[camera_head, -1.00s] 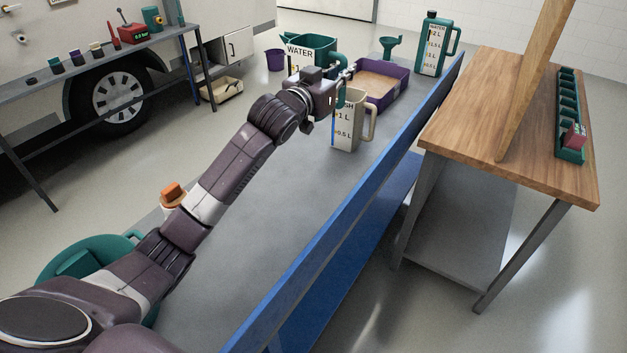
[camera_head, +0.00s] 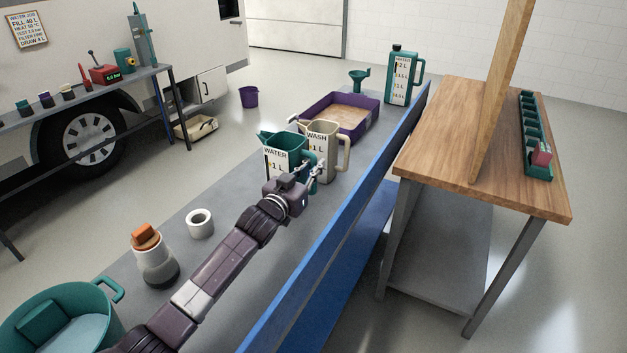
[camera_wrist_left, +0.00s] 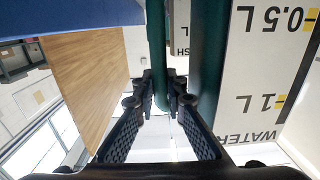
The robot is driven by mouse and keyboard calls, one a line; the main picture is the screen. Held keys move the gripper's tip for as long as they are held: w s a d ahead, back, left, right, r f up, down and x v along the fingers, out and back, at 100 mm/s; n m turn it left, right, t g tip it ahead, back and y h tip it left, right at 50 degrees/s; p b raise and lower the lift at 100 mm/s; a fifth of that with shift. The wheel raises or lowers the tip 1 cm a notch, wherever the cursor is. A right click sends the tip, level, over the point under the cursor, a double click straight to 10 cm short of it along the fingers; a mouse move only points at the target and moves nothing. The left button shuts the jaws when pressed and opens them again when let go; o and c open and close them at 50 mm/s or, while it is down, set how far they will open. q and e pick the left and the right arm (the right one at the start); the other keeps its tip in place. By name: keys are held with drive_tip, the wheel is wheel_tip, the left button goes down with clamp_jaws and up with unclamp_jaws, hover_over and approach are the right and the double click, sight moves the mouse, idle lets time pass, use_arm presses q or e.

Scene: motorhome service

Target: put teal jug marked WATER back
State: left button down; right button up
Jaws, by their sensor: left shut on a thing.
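The teal jug marked WATER (camera_head: 283,148) is at the middle of the grey bench (camera_head: 226,184), just left of and in front of the cream WASH jug (camera_head: 324,135). It looks upright. My left gripper (camera_head: 311,179) is shut on its handle; the left wrist view shows the teal handle (camera_wrist_left: 157,40) between the fingers (camera_wrist_left: 160,92) and the jug's white scale (camera_wrist_left: 262,75) beside them. The arm hides the jug's base, so I cannot tell whether it touches the bench. My right gripper is not in view.
A purple tray (camera_head: 348,115), a teal funnel (camera_head: 358,78) and a taller teal WATER container (camera_head: 403,80) stand farther back. A white roll (camera_head: 200,223) and an orange-topped bottle (camera_head: 154,255) stand nearer. A blue rail (camera_head: 345,215) edges the bench's right side.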

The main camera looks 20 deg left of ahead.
sight(314, 191)
use_arm(q)
drive_tip(key=shift+f, duration=2.25)
drive_tip(key=shift+f, duration=0.2)
drive_tip(key=c, duration=2)
unclamp_jaws()
drive_tip(key=shift+o, duration=0.2)
